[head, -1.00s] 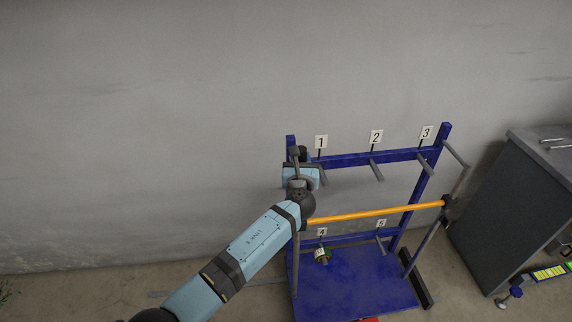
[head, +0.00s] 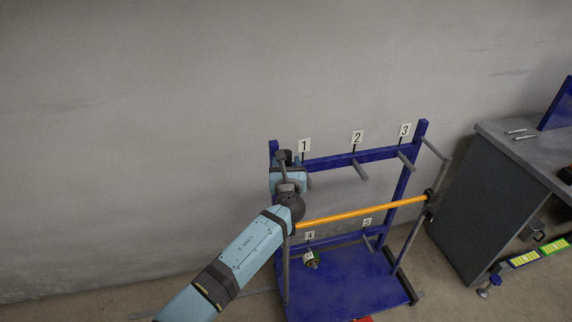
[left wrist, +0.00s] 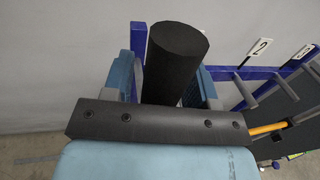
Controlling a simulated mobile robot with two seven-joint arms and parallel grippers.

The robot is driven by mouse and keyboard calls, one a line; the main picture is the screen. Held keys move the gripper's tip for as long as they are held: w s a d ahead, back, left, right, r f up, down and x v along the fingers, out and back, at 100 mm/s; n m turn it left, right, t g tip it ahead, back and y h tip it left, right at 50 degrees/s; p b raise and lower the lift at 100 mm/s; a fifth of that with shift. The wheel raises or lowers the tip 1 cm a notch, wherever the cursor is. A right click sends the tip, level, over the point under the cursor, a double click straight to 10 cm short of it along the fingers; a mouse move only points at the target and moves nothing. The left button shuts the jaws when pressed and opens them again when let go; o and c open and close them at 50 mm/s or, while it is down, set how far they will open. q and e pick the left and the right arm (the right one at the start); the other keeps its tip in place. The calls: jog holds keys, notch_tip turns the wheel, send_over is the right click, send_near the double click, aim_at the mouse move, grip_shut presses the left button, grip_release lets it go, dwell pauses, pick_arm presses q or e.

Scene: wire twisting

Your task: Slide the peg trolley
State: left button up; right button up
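The peg trolley (head: 352,283) is a blue frame with a flat base, grey pegs, number tags and an orange crossbar (head: 360,211). My left gripper (head: 283,165) is at the upper end of its left upright, beside tag 1. In the left wrist view, a black cylindrical grip (left wrist: 172,65) stands between the two blue fingers, which appear shut on it. The fingertips are partly hidden. A small coil (head: 310,260) hangs by tag 4. My right gripper is in neither view.
A dark grey cabinet bench (head: 490,205) stands right of the trolley, with a narrow floor gap between. Yellow-green strip items (head: 540,253) are at the far right. The wall (head: 200,120) is behind. The floor left of the trolley looks clear.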

pick_arm(q)
jog(key=s, duration=1.4)
jog(key=shift+d, duration=0.3)
